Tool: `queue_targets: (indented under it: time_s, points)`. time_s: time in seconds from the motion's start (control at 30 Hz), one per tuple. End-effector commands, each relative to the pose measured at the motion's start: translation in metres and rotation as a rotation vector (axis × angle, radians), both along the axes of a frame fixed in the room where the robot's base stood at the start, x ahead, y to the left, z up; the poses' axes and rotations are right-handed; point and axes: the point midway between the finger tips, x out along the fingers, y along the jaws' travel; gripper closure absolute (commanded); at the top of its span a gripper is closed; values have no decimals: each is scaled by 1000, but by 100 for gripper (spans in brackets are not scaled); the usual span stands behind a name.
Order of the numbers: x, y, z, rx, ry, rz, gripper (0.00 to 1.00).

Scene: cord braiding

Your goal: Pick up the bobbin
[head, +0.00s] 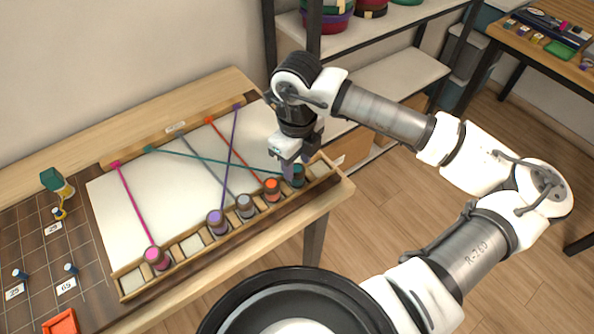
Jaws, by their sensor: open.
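My gripper (297,168) points down at the right end of a wooden slotted rack (228,240), its jaws open. A teal bobbin (298,181) stands in the rack right under the fingertips. The fingers partly cover its top, and I cannot tell whether they touch it. To its left in the rack stand an orange bobbin (271,190), a grey bobbin (245,207), a purple bobbin (217,222) and a pink bobbin (156,259). Each has a cord running up to a wooden bar (170,134) at the back. The teal cord (215,162) crosses the purple and grey cords.
The rack has empty slots, one at the far right (320,168) and others toward the left. Shelves (390,75) stand behind my arm. A side table (545,50) is upper right.

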Motion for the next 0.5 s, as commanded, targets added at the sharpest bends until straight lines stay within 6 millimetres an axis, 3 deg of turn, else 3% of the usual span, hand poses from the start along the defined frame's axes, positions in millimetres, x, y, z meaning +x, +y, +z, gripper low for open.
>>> queue_targets:
  time_s: [0.23, 0.5]
  points:
    - [-1, 0, -28, 3, 2, -2, 57]
    - [-1, 0, -32, 1, -1, -1, 59]
